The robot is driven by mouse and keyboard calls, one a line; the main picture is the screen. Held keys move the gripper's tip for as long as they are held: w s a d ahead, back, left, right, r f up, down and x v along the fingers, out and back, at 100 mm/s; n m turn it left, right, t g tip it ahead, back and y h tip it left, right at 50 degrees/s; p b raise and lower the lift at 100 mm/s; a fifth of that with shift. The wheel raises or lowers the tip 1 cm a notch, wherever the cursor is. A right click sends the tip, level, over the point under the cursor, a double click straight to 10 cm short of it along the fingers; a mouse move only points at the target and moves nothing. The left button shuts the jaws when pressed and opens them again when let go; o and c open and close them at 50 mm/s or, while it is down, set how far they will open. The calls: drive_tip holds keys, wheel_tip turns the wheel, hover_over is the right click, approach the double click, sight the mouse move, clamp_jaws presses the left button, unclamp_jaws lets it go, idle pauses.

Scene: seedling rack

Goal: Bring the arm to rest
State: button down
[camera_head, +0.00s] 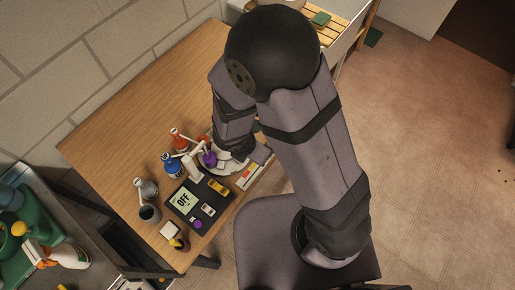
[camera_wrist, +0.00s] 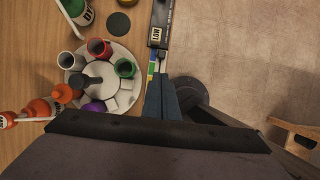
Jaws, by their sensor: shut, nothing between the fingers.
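My gripper shows in the wrist view (camera_wrist: 160,80), its two blue-grey fingers close together, shut with nothing between them. The fingers point toward the table's edge, to the right of a white round rack (camera_wrist: 134,101). The rack holds a red pot (camera_wrist: 98,47), a green pot (camera_wrist: 125,67), a pale pot (camera_wrist: 68,60) and a purple item (camera_wrist: 95,107). In the head view my arm bends over the table (camera_head: 140,85), and its end is low beside the rack, largely hidden by the arm.
The back of the table is bare. A black labelled box (camera_wrist: 160,25) lies just beyond the fingers.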

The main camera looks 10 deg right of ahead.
idle(0.4)
drive_tip(key=s+d+r+m+g+b, duration=0.1)
drive_tip(key=s+d+m+g, duration=0.15)
drive_tip(key=s+m, duration=0.5)
drive_tip(key=s+d+r+m+g, duration=0.2)
drive_tip(key=s+m+g, duration=0.15)
drive_tip(key=m, duration=0.75)
drive_tip(key=w+d+r+m+t+y+b, duration=0.3)
drive_tip(key=w+d+r+m+b, duration=0.15)
drive_tip(key=m, duration=0.45)
wheel_tip(320, 180, down, 19)
drive_tip(key=b, duration=1.7)
drive_tip(key=shift+w+d+r, duration=0.15)
drive_tip(key=shift+w+d, duration=0.15)
drive_tip(key=shift+r+n, duration=0.1)
drive_tip(key=shift+n, duration=0.15)
